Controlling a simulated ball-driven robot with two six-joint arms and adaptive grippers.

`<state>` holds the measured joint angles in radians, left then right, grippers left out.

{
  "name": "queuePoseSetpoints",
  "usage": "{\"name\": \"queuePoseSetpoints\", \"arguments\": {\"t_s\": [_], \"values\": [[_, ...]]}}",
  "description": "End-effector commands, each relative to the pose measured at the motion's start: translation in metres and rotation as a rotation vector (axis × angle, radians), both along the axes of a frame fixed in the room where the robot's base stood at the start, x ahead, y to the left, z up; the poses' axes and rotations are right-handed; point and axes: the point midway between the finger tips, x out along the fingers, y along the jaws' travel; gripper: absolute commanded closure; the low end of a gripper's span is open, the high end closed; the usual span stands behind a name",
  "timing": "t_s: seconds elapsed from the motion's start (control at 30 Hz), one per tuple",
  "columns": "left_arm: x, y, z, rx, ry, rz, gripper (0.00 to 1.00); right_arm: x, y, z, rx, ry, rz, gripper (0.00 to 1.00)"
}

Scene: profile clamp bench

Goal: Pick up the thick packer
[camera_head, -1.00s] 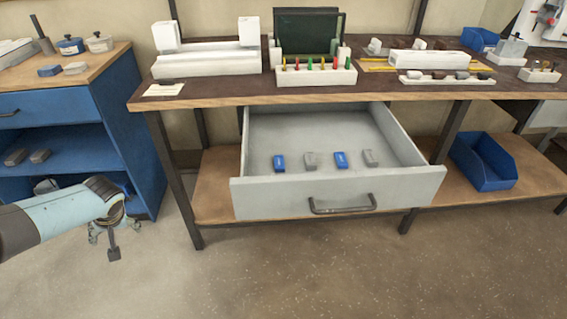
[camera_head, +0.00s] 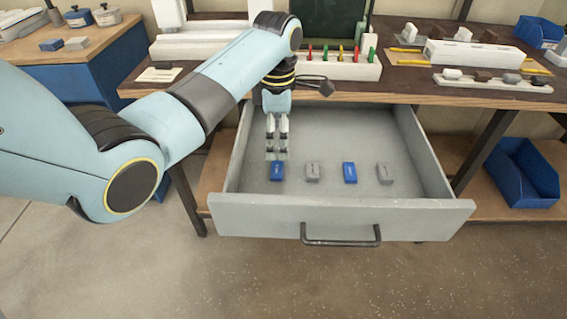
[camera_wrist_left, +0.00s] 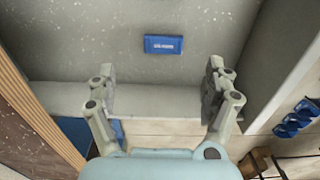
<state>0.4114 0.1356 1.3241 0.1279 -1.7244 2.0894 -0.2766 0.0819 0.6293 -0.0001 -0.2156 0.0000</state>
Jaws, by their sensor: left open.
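An open grey drawer (camera_head: 345,216) holds a row of small blocks. From left to right they are a blue block (camera_head: 277,171), a grey block (camera_head: 312,172), another blue block (camera_head: 349,173) and another grey block (camera_head: 385,174). Their labels are too small to read, so I cannot tell which is the thick packer. My left gripper (camera_head: 277,150) points down, open and empty, just behind and above the left blue block. In the left wrist view that blue block (camera_wrist_left: 164,44) lies flat on the drawer floor, beyond my open fingers (camera_wrist_left: 162,82). My right gripper is out of view.
The drawer's side walls and handled front surround the blocks. The bench top (camera_head: 385,93) overhangs the drawer's back and carries a rack of coloured pegs (camera_head: 330,67) and white fixtures. A blue bin (camera_head: 521,178) stands on the lower shelf at right.

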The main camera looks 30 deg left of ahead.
Motion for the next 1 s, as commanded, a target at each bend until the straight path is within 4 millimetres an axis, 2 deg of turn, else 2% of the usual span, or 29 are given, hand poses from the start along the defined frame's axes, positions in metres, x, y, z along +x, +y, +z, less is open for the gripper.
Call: {"name": "queuePoseSetpoints", "arguments": {"t_s": [0.03,0.1,0.23,0.37,0.5,0.6,0.9,1.0], "values": [[-0.001,0.000,-0.012,0.000,0.004,0.000,0.15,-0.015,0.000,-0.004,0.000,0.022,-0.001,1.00],[-0.001,0.000,-0.023,0.000,0.002,0.000,0.15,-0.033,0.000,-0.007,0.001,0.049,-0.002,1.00],[-0.001,0.000,-0.034,0.001,0.001,-0.001,0.15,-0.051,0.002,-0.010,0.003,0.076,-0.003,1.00],[-0.003,0.001,-0.047,0.001,0.003,-0.001,0.15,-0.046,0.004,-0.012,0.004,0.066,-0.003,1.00],[-0.007,0.001,-0.070,0.001,0.003,-0.002,0.15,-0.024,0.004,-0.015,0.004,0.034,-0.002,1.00],[-0.007,0.001,-0.083,0.000,0.001,-0.002,0.15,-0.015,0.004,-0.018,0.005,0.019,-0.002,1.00],[-0.006,0.001,-0.086,0.001,0.000,-0.002,0.15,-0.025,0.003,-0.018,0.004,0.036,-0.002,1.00],[-0.006,0.001,-0.086,0.001,0.000,-0.002,0.28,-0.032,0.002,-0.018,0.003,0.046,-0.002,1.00]]}}
